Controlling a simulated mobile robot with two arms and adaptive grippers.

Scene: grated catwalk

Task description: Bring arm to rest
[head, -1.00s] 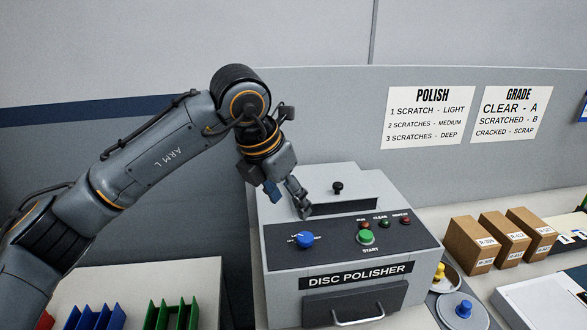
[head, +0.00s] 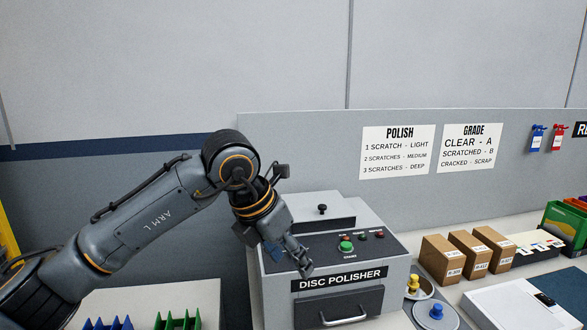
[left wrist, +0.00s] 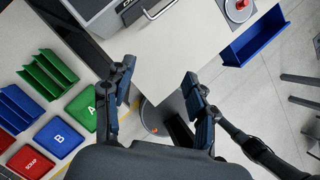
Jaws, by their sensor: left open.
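My left arm (head: 160,215) comes in from the left, bent at the elbow. My left gripper (head: 296,258) hangs down in front of the disc polisher (head: 385,250), covering part of its control panel. In the left wrist view the two fingers of the left gripper (left wrist: 160,92) are spread wide apart with nothing between them, above a pale counter surface (left wrist: 175,50). My right gripper does not show.
The polisher's green start button (head: 346,246) shows beside the gripper. Cardboard boxes (head: 440,258) stand to the right. Green racks (head: 178,322) and blue racks (head: 108,324) are at lower left. A blue bin (left wrist: 255,38) is in the wrist view.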

